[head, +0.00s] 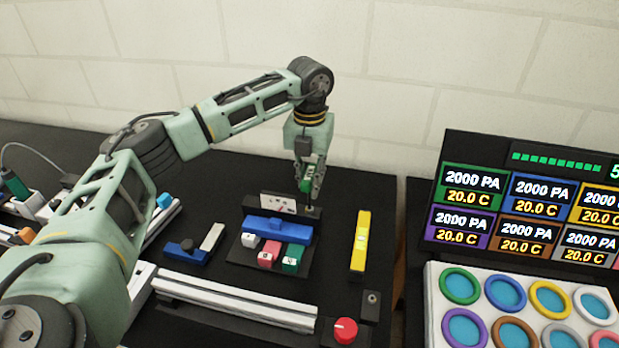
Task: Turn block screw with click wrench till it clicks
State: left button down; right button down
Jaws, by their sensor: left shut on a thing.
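My left gripper (311,188) reaches in from the left and points straight down near the back of the table. It is shut on a small green-and-dark tool (306,184), which looks like the click wrench. A thin dark shaft runs down from it to the back right corner of a black fixture (238,255). I cannot tell whether its tip touches a screw; the block screw is too small to make out. A blue block (270,229) lies across the fixture, just in front of the gripper. My right gripper is not in view.
White, red and green small blocks (267,254) sit before the blue block. A yellow level (361,240) lies right of the fixture. An aluminium rail (235,302) and a red knob (345,330) are in front. A display panel (530,205) stands at right.

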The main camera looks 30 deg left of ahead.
aim_at(310, 173)
pick_arm(q)
jog(key=shift+s+f+m, duration=0.1)
jog(key=shift+m, duration=0.5)
jog(key=shift+n, duration=1.1)
jog(key=shift+r+p, duration=0.75)
jog(key=shift+r, duration=0.1)
jog(key=shift+r+p, duration=0.35)
jog(key=shift+r, duration=0.4)
jog(key=shift+r+p, duration=1.05)
jog(key=shift+r, duration=0.5)
